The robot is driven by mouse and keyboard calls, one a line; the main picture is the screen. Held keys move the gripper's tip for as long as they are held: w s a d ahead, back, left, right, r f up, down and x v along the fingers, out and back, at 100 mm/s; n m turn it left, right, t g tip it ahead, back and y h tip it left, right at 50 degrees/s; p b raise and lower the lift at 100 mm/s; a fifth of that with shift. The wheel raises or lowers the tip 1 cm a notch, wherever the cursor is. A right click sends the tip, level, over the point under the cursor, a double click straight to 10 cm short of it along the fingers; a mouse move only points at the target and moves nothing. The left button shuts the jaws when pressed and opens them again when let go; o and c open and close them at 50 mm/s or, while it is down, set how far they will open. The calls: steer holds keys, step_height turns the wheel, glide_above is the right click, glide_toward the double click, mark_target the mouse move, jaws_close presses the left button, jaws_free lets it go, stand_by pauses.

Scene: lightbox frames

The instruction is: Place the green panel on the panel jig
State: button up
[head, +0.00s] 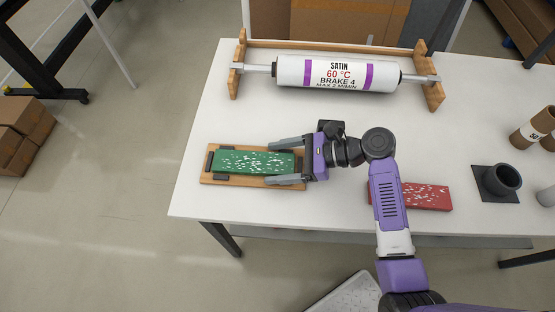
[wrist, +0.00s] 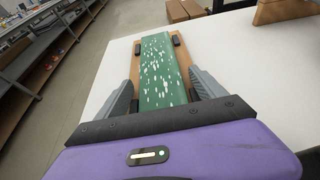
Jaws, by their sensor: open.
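The green panel (head: 252,162), speckled white, lies on the wooden panel jig (head: 218,180) at the table's front left. Dark blocks on the jig stand around the panel. In the wrist view the green panel (wrist: 162,70) lies lengthwise between the fingers, with the jig (wrist: 181,57) showing at its sides. My gripper (head: 275,162) is open around the panel's right end, one finger on each long side. In the wrist view my gripper (wrist: 163,92) shows a gap beside the panel on both sides. The panel's near end is hidden by the gripper body.
A red speckled panel (head: 425,196) lies right of my forearm, partly hidden by it. A labelled white roller (head: 337,74) rests in a wooden cradle at the back. The table's middle is clear.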

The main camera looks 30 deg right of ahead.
steer(key=shift+s+d+r, duration=0.1)
steer(key=shift+d+r, duration=0.1)
steer(key=v, duration=1.1)
steer(key=shift+s+d+b, duration=0.2)
steer(key=shift+b, duration=0.1)
